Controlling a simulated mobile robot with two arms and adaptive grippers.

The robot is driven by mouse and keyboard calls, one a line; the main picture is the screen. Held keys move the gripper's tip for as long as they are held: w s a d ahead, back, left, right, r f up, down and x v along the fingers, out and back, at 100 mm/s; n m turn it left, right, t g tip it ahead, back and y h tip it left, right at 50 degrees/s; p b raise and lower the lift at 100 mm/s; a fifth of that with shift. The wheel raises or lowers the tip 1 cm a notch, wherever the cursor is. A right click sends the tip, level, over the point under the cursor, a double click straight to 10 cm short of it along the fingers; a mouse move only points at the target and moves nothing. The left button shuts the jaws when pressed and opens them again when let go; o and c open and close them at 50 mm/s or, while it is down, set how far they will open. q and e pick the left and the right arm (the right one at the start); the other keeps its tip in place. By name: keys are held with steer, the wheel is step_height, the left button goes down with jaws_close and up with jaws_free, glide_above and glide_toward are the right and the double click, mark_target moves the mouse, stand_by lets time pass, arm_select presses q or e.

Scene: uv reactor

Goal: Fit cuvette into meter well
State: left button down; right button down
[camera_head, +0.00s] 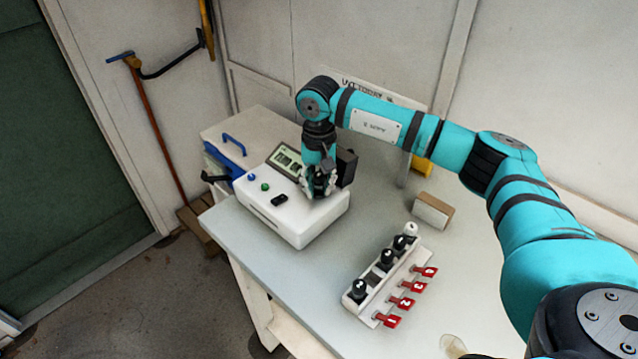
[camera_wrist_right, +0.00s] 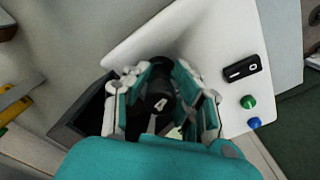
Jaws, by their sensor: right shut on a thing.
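My right gripper (camera_head: 320,190) is over the right part of the white meter (camera_head: 298,232) on the table. In the right wrist view its fingers (camera_wrist_right: 162,100) are closed around a cuvette with a black cap (camera_wrist_right: 158,88), which carries a white mark I cannot read for sure. The cuvette's lower body and the meter well are hidden by the cap and fingers, so I cannot tell how far it sits in the well. The meter's white top (camera_wrist_right: 215,40) lies below the gripper. My left gripper is not in view.
A white rack (camera_head: 380,300) holds several capped cuvettes, with numbered red tags (camera_head: 388,320) along its front right side. A small cardboard box (camera_head: 432,211) stands behind it. A dark block (camera_head: 346,165) stands close beside the gripper. The table between meter and rack is clear.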

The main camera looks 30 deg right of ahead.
mark_target(319, 175)
steer(key=c, duration=1)
jaws_free()
steer(key=shift+f, duration=0.1)
steer(key=shift+c, duration=0.2)
step_height(319, 175, up, 12)
steer(key=shift+r, duration=0.1)
